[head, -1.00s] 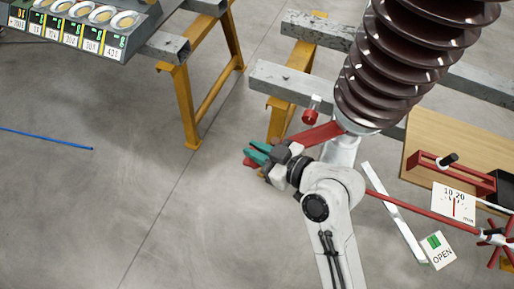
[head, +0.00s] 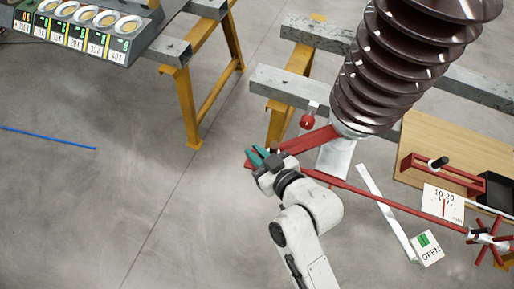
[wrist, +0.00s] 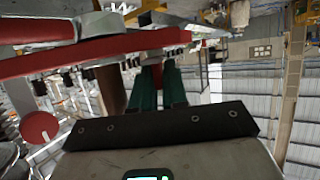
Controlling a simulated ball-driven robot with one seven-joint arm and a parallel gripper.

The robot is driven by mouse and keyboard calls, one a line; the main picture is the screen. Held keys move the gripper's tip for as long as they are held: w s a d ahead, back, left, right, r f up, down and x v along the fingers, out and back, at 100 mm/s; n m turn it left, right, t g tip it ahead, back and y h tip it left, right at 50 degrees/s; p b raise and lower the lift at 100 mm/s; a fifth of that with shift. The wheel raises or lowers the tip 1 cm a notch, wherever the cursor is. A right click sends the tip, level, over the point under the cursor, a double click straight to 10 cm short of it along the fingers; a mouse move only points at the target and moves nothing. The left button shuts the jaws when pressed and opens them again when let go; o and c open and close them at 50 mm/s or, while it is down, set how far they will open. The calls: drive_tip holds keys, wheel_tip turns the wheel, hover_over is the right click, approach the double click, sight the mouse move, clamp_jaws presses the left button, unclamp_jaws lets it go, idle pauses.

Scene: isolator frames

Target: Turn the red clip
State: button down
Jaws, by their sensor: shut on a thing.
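A red flat arm (head: 310,140) sticks out to the left below the brown ribbed insulator (head: 400,60). In the wrist view the red arm (wrist: 100,47) crosses the upper left. A small red round piece on a pale pin (head: 307,121) hangs just above it; a red disc (wrist: 38,127) shows at the left in the wrist view. I cannot tell for sure which red part is the clip. My gripper (head: 259,156), with teal fingers, is at the left end of the red arm, fingers close together and shut on it; the grip itself is partly hidden.
A long red rod (head: 390,201) runs right to a red spoked wheel (head: 487,238). An OPEN sign (head: 427,248) and a dial card (head: 443,205) stand near it, beside a wooden board (head: 460,145). Grey beams (head: 300,95) lie behind.

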drive_tip(key=shift+m+t+h+p, duration=0.8)
drive_tip(key=shift+m+h+p, duration=0.05)
drive_tip(key=shift+m+h, duration=0.25)
drive_tip(key=shift+m+t+h, duration=0.3)
drive_tip(key=shift+m, duration=0.1)
drive_tip(key=c, duration=1.5)
unclamp_jaws()
drive_tip(key=shift+s, duration=0.15)
drive_tip(key=v, duration=1)
drive_tip(key=shift+s+d+r+b, duration=0.1)
drive_tip(key=shift+s+r+b, duration=0.1)
drive_tip(key=shift+b, duration=0.15)
